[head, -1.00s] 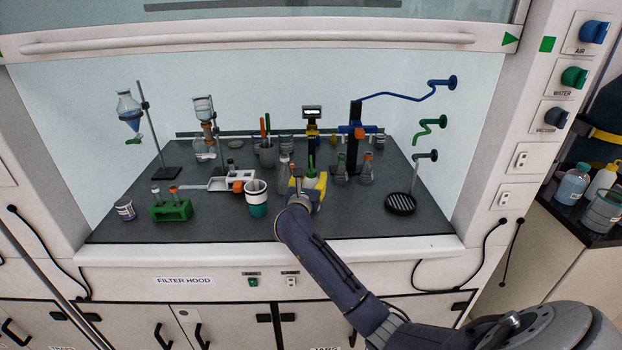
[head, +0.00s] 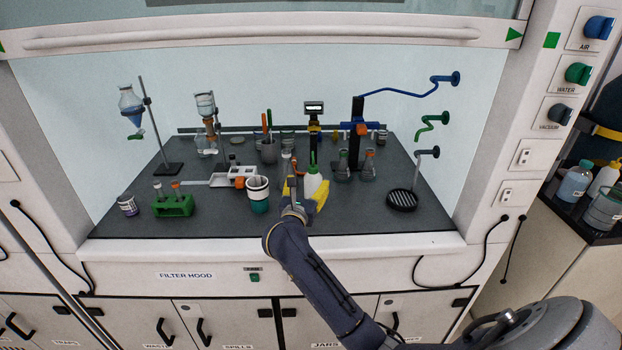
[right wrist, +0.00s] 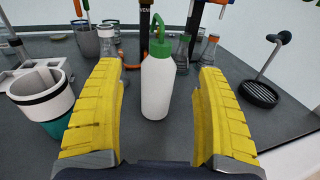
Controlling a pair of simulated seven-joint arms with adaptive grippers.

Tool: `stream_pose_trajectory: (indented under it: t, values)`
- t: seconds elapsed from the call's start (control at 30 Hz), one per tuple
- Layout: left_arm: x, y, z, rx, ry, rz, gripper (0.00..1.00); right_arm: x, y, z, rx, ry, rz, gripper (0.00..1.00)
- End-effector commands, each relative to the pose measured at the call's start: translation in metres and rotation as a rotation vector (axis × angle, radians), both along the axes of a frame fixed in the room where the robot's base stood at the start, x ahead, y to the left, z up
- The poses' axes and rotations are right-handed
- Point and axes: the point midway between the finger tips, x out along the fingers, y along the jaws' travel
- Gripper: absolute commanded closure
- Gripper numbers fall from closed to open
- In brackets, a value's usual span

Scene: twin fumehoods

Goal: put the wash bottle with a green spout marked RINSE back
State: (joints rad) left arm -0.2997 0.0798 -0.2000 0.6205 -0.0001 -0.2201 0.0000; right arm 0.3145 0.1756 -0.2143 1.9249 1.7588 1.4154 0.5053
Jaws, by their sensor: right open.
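The wash bottle (head: 313,181) is white with a green spout and stands upright on the dark floor of the fumehood, right of the white and teal cup. In the right wrist view the bottle (right wrist: 157,85) stands between and beyond the spread yellow fingers, apart from both. No RINSE lettering is readable on the side that shows. My right gripper (head: 305,192) is open and empty, just in front of the bottle; its yellow fingers (right wrist: 158,112) frame it in the wrist view. My left gripper is not in view.
A white and teal cup (head: 258,204) stands just left of my right gripper. A green tube rack (head: 174,206) is at left. The front right floor is clear.

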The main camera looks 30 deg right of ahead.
Motion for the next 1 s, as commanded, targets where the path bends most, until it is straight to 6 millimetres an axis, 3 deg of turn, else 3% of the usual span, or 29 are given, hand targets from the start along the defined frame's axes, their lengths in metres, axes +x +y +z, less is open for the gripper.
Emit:
stream_pose_trajectory:
  t: [0.2,0.4,1.0]
  values:
    - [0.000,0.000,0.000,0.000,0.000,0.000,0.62,-0.023,0.022,0.000,0.002,0.001,0.001,0.27]
    - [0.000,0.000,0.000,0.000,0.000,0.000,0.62,-0.033,0.033,0.001,0.001,0.000,0.001,0.27]
    - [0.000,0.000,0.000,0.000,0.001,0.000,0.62,-0.036,0.035,0.001,0.000,0.000,0.000,0.27]
